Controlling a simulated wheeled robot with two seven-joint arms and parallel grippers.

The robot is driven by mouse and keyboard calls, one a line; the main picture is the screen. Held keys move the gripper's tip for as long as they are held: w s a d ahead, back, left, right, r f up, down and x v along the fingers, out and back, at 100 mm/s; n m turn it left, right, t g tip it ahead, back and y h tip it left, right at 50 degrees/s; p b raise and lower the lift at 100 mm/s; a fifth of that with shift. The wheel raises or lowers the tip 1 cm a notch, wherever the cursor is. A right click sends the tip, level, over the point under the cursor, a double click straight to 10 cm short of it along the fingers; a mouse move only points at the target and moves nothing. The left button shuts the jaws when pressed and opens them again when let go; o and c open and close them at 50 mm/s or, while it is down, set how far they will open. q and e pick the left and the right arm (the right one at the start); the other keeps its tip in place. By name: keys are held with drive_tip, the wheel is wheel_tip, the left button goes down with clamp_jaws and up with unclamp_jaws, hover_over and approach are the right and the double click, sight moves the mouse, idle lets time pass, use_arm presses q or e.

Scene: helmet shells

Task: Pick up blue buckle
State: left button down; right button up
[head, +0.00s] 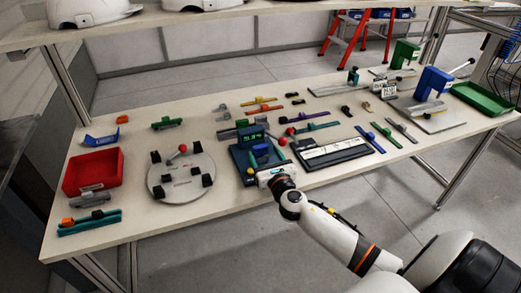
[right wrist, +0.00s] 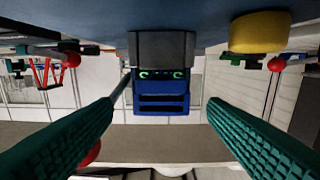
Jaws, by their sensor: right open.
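A small blue piece (head: 261,150), likely the blue buckle, shows in the head view at the front of a dark blue device with a green-lit display (head: 252,137). My right gripper (head: 263,166) is just in front of it, with its fingers mostly hidden by the wrist. In the right wrist view, which looks upside down, a slotted blue block (right wrist: 162,100) with a dark grey part and green marks lies between the green ribbed fingers of the right gripper (right wrist: 160,112). The fingers are apart and do not touch it. My left gripper is not in view.
A round grey fixture (head: 181,178) stands left of the device, and a red bin (head: 93,172) is further left. A dark panel (head: 330,150) lies to the right. Several coloured straps and small parts lie behind. A shelf with white helmet shells (head: 90,12) hangs above the table.

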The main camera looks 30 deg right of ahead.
sight(261, 150)
drive_tip(key=x, duration=0.4)
drive_tip(key=shift+a+f, duration=0.1)
drive_tip(key=c, duration=1.1)
wheel_tip(261, 150, up, 9)
drive_tip(key=p, duration=0.3)
drive_tip(key=shift+p, duration=0.35)
drive_tip(key=shift+r, duration=0.55)
drive_tip(key=s+a+f+n+y, duration=0.2)
drive_tip(key=s+a+f+y, duration=0.15)
drive_tip(key=s+a, duration=0.8)
drive_tip(key=shift+n+t+y, duration=0.3)
drive_tip(key=shift+y, duration=0.15)
drive_tip(key=s+a+r, duration=0.1)
drive_tip(key=s+a, duration=0.1)
drive_tip(key=s, duration=0.2)
drive_tip(key=s+a+r, duration=0.1)
drive_tip(key=s+a, duration=0.1)
drive_tip(key=s, duration=0.2)
drive_tip(key=s+a+r, duration=0.1)
drive_tip(key=s+a, duration=0.2)
drive_tip(key=shift+s, duration=0.4)
